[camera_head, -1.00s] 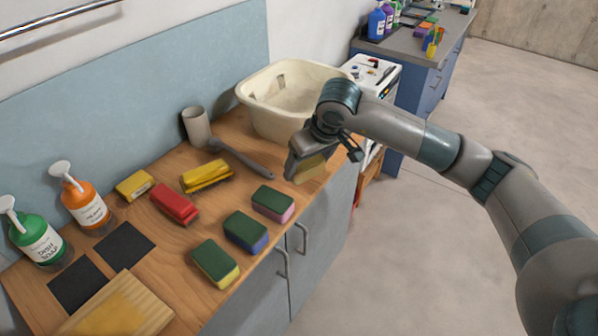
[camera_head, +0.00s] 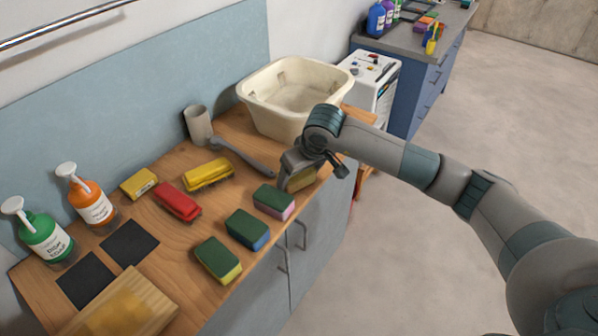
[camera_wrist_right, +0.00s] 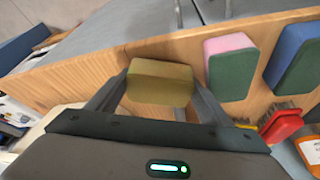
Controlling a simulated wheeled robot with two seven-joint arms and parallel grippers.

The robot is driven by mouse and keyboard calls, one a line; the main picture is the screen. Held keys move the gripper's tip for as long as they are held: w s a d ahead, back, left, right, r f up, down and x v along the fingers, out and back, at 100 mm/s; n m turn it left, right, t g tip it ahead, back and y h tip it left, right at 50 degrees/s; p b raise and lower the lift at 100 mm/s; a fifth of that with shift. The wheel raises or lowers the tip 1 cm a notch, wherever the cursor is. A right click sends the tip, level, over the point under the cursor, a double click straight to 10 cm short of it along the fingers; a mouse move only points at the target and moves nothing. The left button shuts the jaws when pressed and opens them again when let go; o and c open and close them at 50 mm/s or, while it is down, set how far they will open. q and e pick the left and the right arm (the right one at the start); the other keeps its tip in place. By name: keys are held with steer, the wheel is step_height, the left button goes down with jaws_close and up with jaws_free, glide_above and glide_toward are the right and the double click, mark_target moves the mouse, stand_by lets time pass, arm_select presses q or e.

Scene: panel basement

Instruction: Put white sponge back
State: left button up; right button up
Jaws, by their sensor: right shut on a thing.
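My right gripper (camera_head: 297,174) is shut on a tan, block-shaped sponge (camera_head: 301,180). The sponge sits between both fingers in the right wrist view (camera_wrist_right: 160,82). I see no plainly white sponge. The gripper is over the counter's front edge, at the far end of a row of green-topped sponges: one with a pink base (camera_head: 273,201), one with blue (camera_head: 247,229), one with yellow (camera_head: 218,260). The held sponge is apart from the pink one; whether it touches the wooden counter (camera_head: 190,235) I cannot tell. My left gripper is out of view.
A cream basin (camera_head: 290,95) stands behind the gripper. A grey-handled brush (camera_head: 243,158) lies close to its left. Red (camera_head: 177,202) and yellow (camera_head: 207,174) brushes, a small yellow sponge (camera_head: 138,184) and soap bottles (camera_head: 90,200) are farther left. Floor is clear at right.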

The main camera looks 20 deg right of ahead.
steer(key=shift+f, duration=0.2)
steer(key=shift+f, duration=0.1)
steer(key=shift+b, duration=0.35)
steer(key=o, duration=0.7)
